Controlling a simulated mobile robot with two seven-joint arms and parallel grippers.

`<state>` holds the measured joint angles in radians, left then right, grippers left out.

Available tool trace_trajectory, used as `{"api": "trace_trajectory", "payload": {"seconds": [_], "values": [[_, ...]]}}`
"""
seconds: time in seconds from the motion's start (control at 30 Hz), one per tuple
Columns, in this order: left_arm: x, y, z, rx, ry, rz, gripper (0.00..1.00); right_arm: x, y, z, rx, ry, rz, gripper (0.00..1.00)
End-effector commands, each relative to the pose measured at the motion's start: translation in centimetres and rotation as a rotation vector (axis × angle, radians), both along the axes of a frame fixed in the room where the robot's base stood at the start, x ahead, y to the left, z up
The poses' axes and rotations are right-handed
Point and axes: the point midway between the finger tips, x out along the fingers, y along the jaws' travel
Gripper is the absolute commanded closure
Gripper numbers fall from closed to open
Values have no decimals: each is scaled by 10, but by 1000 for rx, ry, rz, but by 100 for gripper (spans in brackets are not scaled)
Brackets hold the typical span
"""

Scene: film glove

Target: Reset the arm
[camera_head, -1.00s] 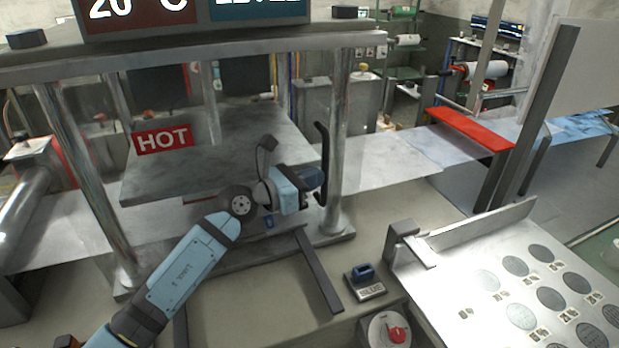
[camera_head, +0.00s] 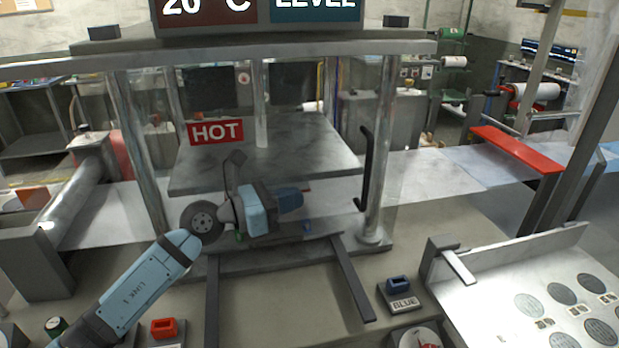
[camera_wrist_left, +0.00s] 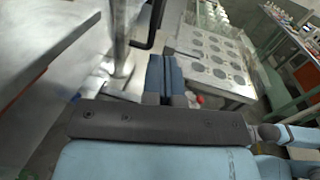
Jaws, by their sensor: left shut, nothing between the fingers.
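My left arm comes in from the lower left in the head view. Its left gripper (camera_head: 298,201) is in front of the press, below the grey upper plate and left of the black curved handle (camera_head: 367,168), apart from it. In the left wrist view the two blue fingers (camera_wrist_left: 165,76) lie together, shut with nothing between them. The black handle (camera_wrist_left: 153,22) shows just beyond them, up and to the left. My right gripper is not in view.
The press has steel posts (camera_head: 383,150), a red HOT sign (camera_head: 215,132) and two dark rails (camera_head: 352,278) reaching forward. A blue block on a BLUE-labelled stand (camera_head: 402,301), a red block (camera_head: 164,328) and a metal tray with round discs (camera_head: 490,275) are near the front.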

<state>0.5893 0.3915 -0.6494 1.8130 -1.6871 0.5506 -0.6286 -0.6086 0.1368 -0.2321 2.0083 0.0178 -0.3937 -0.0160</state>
Motion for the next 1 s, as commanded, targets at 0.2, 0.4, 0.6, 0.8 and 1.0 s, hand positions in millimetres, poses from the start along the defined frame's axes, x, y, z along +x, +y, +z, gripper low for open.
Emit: {"api": "trace_trajectory", "payload": {"seconds": [0.2, 0.4, 0.6, 0.8, 1.0], "values": [[-29, 9, -18, -368, 353, 10, 100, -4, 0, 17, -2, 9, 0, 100], [-59, 46, -59, -901, 865, 104, 100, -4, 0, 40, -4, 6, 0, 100], [-102, 95, -131, -1427, 1362, 288, 100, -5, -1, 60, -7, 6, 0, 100], [-182, 136, -215, -1947, 1796, 548, 100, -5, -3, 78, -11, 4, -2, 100], [-263, 155, -268, 2246, -1979, -751, 100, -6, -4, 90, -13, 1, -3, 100]]}}
